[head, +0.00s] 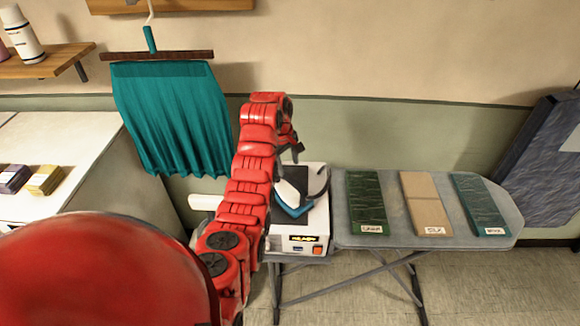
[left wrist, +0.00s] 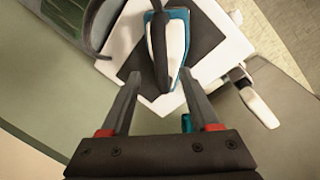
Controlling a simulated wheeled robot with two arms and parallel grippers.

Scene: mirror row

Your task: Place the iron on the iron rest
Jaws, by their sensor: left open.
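The iron (head: 292,194), white and blue with a dark handle, is on the black pad on top of a white box (head: 312,225), which I take to be the iron rest. The box has a READY label and an orange switch. The left wrist view shows the iron (left wrist: 176,45) over the black pad (left wrist: 205,38). My left gripper (head: 292,140) is at the far end of my red arm, behind the iron in the head view. Its open, empty jaws (left wrist: 155,80) point at the iron, whose near end shows between the fingertips. My arm hides part of the box's left side.
A grey ironing board (head: 340,238) holds green (head: 366,205), beige (head: 425,205) and blue (head: 479,205) labelled pads right of the box. A dark curved band (head: 319,184) stands beside the iron. A teal cloth (head: 165,120) hangs behind left. Floor in front is clear.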

